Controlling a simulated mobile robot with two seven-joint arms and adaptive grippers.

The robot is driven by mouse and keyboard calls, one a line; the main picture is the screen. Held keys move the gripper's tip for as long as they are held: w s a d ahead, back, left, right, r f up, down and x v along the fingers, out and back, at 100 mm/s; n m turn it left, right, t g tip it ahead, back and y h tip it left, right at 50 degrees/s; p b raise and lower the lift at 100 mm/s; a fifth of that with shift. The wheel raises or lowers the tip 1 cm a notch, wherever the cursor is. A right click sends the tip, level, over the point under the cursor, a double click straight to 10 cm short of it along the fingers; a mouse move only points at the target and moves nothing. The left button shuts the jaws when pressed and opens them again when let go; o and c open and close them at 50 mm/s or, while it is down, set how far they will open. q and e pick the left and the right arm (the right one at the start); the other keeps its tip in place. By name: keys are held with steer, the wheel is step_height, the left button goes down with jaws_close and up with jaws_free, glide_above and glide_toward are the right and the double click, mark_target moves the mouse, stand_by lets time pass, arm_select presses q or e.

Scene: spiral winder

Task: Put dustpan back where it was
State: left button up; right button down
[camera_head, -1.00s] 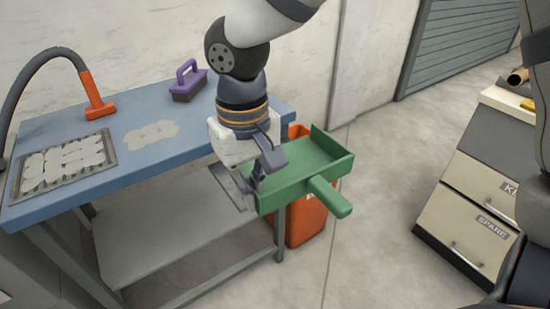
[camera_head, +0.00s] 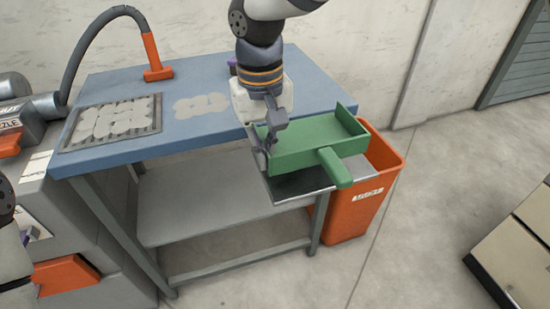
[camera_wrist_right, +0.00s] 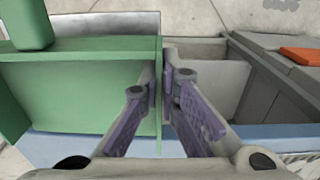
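The green dustpan (camera_head: 305,147) is beside the front right edge of the blue-topped table, its handle (camera_head: 335,168) pointing toward me. It appears just above a grey metal ledge (camera_head: 302,184); I cannot tell whether they touch. My right gripper (camera_head: 270,143) is at the dustpan's left side wall. In the right wrist view, the fingers (camera_wrist_right: 164,88) are shut on that wall of the dustpan (camera_wrist_right: 85,95). My left gripper is not in view; only part of an arm shows at the left edge.
The blue table (camera_head: 215,75) carries a tray of pale pieces (camera_head: 112,122). An orange bin (camera_head: 370,190) stands right of the table, partly behind the dustpan. A hose with an orange nozzle (camera_head: 152,60) arches over the back. A cabinet (camera_head: 520,250) is at the right; floor between is clear.

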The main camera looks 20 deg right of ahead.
mark_target(276, 184)
steer(key=shift+w+d+f, duration=0.15)
steer(key=shift+d+f, duration=0.6)
steer(key=shift+f, duration=0.25)
steer(key=shift+d+f, duration=0.2)
steer(key=shift+f, duration=0.8)
steer(key=shift+d+f, duration=0.2)
steer(key=shift+f, duration=0.75)
steer(key=shift+f, duration=0.15)
steer(key=c, duration=1.8)
jaws_free()
step_height(276, 184, up, 12)
steer(key=shift+a+r, duration=0.1)
steer(key=shift+r, duration=0.1)
